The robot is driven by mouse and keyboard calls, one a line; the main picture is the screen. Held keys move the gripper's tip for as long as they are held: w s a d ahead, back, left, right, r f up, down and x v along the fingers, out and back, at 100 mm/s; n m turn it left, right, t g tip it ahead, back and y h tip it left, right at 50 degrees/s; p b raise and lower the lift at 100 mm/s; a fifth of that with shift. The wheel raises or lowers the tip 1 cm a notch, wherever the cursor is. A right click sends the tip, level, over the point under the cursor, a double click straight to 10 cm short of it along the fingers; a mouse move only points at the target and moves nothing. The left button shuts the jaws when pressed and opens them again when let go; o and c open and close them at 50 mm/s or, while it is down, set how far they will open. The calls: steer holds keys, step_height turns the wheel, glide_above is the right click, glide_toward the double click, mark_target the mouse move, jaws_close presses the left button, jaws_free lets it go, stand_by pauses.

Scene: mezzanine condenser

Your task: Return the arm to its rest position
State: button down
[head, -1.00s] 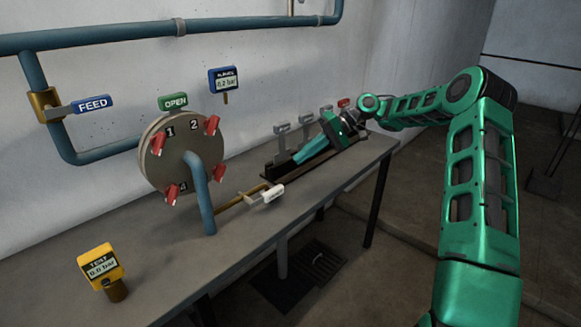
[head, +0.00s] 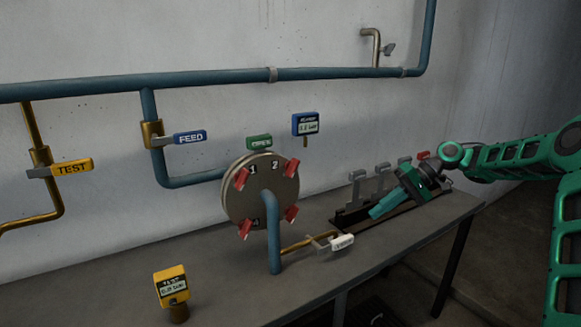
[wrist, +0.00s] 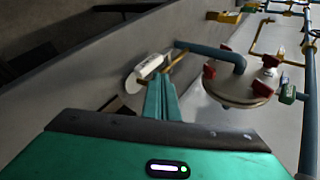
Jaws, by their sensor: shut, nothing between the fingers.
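My green arm reaches in from the right in the head view, over the right end of the grey bench (head: 330,290). My gripper (head: 374,212) is shut and empty, its teal fingers pressed together and pointing left and down over a dark rack. In the wrist view my gripper (wrist: 162,85) also shows shut, with the white-handled valve (wrist: 150,68) beyond its fingertips. In the head view this white handle (head: 342,242) is left of and nearer than my fingers, apart from them.
A round flanged cover (head: 245,205) with red clamps and a blue pipe stands on the bench. A yellow TEST gauge (head: 170,284) is at front left. Blue FEED (head: 190,138) and yellow TEST (head: 72,168) handles sit on wall pipes. Grey clips (head: 357,190) stand behind my gripper.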

steer(key=s+d+m+h, duration=0.2)
steer(key=s+d+h, duration=0.1)
steer(key=s, duration=1.1)
steer(key=s+d+m+h, duration=0.2)
steer(key=s+d+h, duration=0.1)
steer(key=s, duration=1.2)
steer(key=s+d+m+h, duration=0.3)
steer(key=s+d, duration=0.2)
steer(key=s, duration=1)
steer(key=shift+f+t+h, duration=0.25)
steer(key=shift+t+h, duration=0.05)
steer(key=shift+h, duration=0.1)
steer(key=shift+d, duration=0.1)
steer(key=shift+w+f, duration=0.25)
steer(key=shift+w, duration=0.45)
